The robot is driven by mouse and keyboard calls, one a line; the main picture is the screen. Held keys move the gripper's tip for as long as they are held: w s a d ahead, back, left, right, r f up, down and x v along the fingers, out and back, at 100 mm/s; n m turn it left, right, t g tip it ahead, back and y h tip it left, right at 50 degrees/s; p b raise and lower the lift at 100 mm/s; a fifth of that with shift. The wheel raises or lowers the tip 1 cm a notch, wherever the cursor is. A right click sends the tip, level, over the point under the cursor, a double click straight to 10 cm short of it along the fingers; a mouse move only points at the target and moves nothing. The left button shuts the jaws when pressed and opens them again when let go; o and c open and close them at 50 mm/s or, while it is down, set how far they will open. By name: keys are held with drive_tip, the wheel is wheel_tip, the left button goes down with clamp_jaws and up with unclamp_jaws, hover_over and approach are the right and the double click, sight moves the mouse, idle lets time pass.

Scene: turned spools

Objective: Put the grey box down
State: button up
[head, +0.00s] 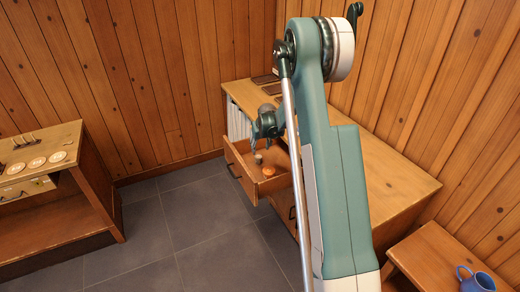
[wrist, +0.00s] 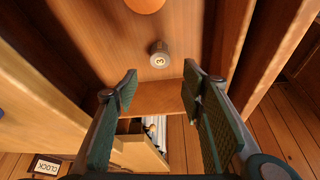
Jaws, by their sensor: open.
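The grey box also shows small in the head view (head: 258,159), just below my gripper. My gripper (wrist: 160,73) is open, with its two green padded fingers wide apart and nothing between them. The box is beyond the fingertips in the wrist view, apart from both fingers. In the head view my gripper (head: 266,132) is over the drawer, partly hidden by my arm.
An orange round thing (head: 268,171) lies in the drawer near the grey box. The drawer walls stand close around my gripper. A blue mug (head: 477,280) stands at the lower right. A bench with several pale discs (head: 36,162) is at the left. The cabinet top (head: 385,180) looks largely clear.

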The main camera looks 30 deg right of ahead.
drive_tip(key=shift+r, duration=0.2)
idle(0.6)
drive_tip(key=s+a+r, duration=0.6)
drive_tip(key=s+r, duration=0.1)
drive_tip(key=r, duration=0.3)
drive_tip(key=s+a+r+n+t, duration=0.1)
drive_tip(key=s+a+r, duration=0.5)
drive_tip(key=s+r, duration=0.25)
drive_tip(key=s+a+r, duration=0.6)
drive_tip(key=s+r, duration=0.1)
drive_tip(key=r, duration=0.3)
drive_tip(key=s+a, duration=0.3)
drive_tip(key=s, duration=0.7)
drive_tip(key=s+a+r+t, duration=0.1)
drive_tip(key=s+a, duration=0.3)
drive_tip(key=s, duration=0.6)
drive_tip(key=s+a+n, duration=0.1)
drive_tip(key=s+a, duration=0.3)
drive_tip(key=s, duration=0.7)
drive_tip(key=shift+r+t+y, duration=0.3)
drive_tip(key=shift+y, duration=0.1)
